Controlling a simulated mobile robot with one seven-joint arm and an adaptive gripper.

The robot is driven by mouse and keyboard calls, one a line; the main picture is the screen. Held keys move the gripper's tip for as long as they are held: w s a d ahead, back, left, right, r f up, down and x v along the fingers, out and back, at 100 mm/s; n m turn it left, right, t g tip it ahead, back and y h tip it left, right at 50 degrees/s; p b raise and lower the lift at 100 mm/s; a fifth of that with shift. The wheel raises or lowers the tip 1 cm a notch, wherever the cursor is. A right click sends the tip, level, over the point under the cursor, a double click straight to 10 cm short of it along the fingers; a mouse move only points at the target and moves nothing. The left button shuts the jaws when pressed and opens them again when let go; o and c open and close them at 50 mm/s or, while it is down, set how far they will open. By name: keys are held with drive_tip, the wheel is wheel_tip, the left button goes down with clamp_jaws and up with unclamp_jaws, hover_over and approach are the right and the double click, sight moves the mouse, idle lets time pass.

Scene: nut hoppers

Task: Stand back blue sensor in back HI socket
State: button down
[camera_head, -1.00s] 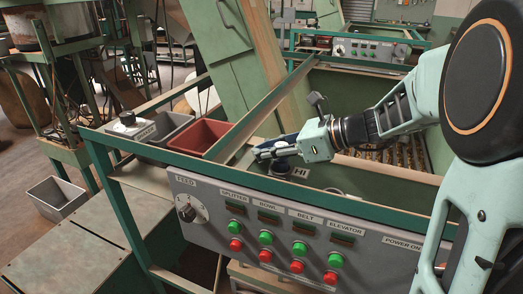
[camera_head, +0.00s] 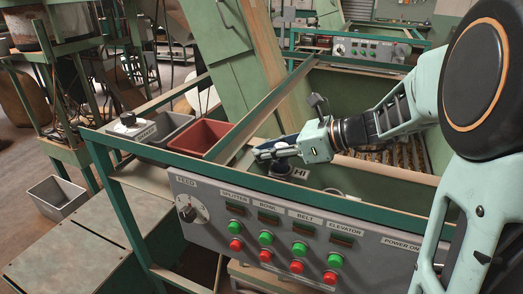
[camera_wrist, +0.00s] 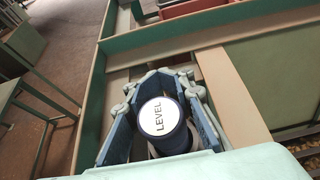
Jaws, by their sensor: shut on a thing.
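The blue sensor (camera_wrist: 172,140) shows in the wrist view with a white round cap marked LEVEL facing the camera. My gripper (camera_wrist: 168,100) is shut on it, with a blue-padded finger on either side. In the head view my gripper (camera_head: 268,152) is at the HI socket (camera_head: 283,171), by the HI label on the hopper ledge. A dark round part shows just under the fingers there. The fingers hide most of the sensor in the head view, and I cannot tell whether its lower end is seated in the socket.
A red bin (camera_head: 200,136) and a grey bin (camera_head: 166,128) stand left of my gripper. The green frame rail (camera_head: 330,205) and the control panel (camera_head: 290,235) run in front. The hopper (camera_head: 400,150) with nuts opens to the right.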

drive_tip(key=shift+f+b, duration=0.45)
drive_tip(key=shift+f, duration=0.15)
drive_tip(key=c, duration=1.9)
unclamp_jaws()
drive_tip(key=shift+c, duration=0.2)
drive_tip(key=shift+p+v, duration=1.7)
drive_tip(key=shift+v, duration=1.75)
drive_tip(key=p+v, duration=0.2)
drive_tip(key=v, duration=0.2)
